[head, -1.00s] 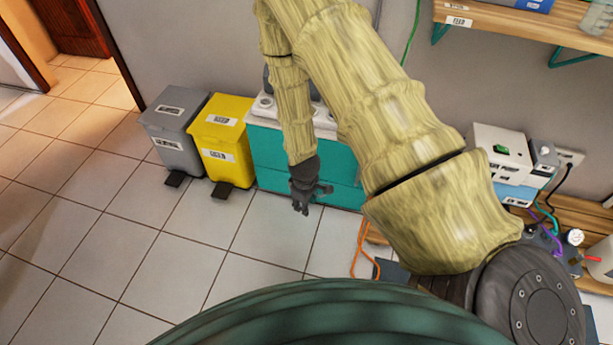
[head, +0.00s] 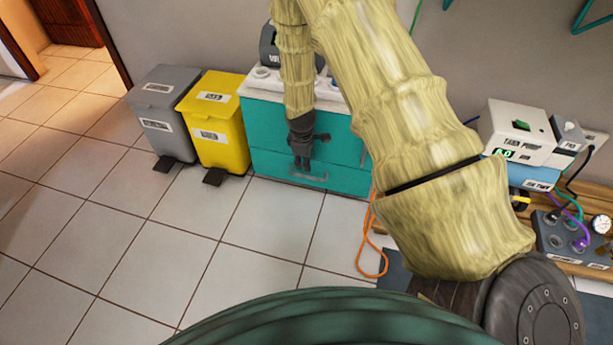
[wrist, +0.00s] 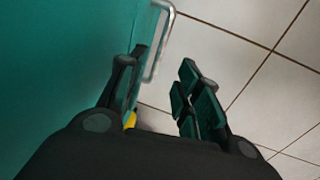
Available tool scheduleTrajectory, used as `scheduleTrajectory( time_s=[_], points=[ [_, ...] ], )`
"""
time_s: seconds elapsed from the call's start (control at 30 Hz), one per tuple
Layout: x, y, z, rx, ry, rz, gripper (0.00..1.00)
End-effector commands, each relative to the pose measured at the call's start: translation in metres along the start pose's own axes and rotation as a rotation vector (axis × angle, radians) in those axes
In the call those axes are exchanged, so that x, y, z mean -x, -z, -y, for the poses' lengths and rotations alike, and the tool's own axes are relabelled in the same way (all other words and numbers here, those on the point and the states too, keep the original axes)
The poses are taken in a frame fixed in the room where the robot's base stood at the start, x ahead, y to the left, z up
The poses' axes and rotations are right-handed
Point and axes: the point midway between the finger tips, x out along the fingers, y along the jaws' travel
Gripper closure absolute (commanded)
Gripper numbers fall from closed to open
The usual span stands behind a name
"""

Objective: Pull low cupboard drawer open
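The teal low cupboard (head: 270,135) stands against the wall with a white top. Its lower drawer front (head: 345,179) is flush with the cupboard. A pale bar handle (head: 310,177) crosses that front, partly behind my gripper. My gripper (head: 301,165) hangs fingers-down just in front of the cupboard, close to the handle. In the wrist view my gripper (wrist: 163,70) is open and empty, its two fingers apart. The handle (wrist: 158,45) lies just beyond the fingertips, roughly in line with the gap. I cannot tell whether any finger touches the cupboard front.
A yellow pedal bin (head: 218,120) and a grey pedal bin (head: 160,100) stand left of the cupboard. An orange cable (head: 362,262) loops on the floor to its right. The tiled floor in front is clear. Devices (head: 520,130) stand at the right.

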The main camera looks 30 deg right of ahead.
Motion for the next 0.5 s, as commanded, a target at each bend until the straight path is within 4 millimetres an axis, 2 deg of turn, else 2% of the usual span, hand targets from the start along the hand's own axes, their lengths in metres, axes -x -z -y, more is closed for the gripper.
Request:
scheduleTrajectory(
  time_s=[0.03, 0.2, 0.5],
  points=[
    [-0.011, -0.001, 0.002, 0.0, 0.002, 0.001, 0.66],
    [-0.039, 0.0, 0.002, 0.0, 0.001, 0.001, 0.66],
    [-0.082, -0.001, 0.002, -0.001, 0.001, 0.0, 0.66]
  ],
)
